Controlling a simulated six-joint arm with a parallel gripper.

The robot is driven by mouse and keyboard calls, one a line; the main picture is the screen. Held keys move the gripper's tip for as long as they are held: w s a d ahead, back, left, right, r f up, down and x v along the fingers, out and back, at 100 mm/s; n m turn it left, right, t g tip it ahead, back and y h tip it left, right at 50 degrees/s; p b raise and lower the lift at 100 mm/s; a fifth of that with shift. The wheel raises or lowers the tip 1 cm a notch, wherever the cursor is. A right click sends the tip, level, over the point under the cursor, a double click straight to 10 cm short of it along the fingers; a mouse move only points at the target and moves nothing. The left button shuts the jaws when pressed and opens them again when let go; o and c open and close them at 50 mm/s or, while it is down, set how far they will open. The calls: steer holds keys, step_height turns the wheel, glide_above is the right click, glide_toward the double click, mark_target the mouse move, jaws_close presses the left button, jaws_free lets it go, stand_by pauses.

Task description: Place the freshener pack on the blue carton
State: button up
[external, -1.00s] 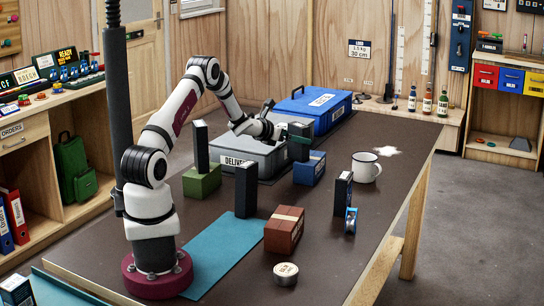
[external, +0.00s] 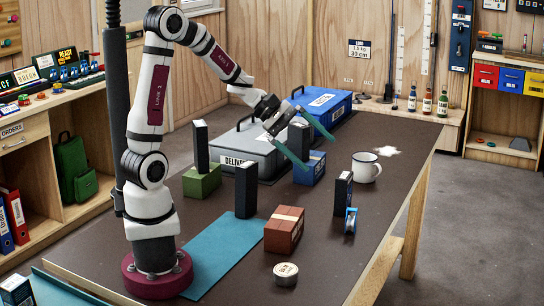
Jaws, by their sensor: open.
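The blue carton (external: 309,171) sits on the table right of the delivery case. A dark upright pack (external: 299,138), which I take to be the freshener pack, shows at the carton's top, between my fingers. It looks upright on the carton, but a finger hides its lower part, so the contact is not clear. My gripper (external: 305,142) is open, its two teal fingers spread to either side of the pack, one at lower left and one at upper right. I cannot tell whether either finger touches the pack.
A brown carton (external: 284,231), tin (external: 286,274) and white mug (external: 366,168) stand nearby. The grey case (external: 262,142) and blue case (external: 325,108) lie behind.

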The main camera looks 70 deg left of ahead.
steer(key=s+d+m+g, duration=0.5)
steer(key=s+d+m, duration=0.2)
steer(key=s+m, duration=0.3)
steer(key=s+a+f+m+g+y, duration=0.1)
steer(key=s+a+m+y, duration=0.2)
steer(key=s+m, duration=0.3)
steer(key=s+a+f+m+g+y, duration=0.1)
steer(key=s+a+m+y, duration=0.3)
steer(key=s, duration=0.6)
steer(key=shift+a+f+m+g+y, duration=0.3)
steer(key=shift+m+g+y, duration=0.3)
steer(key=shift+m+y, duration=0.5)
steer(key=shift+d, duration=0.1)
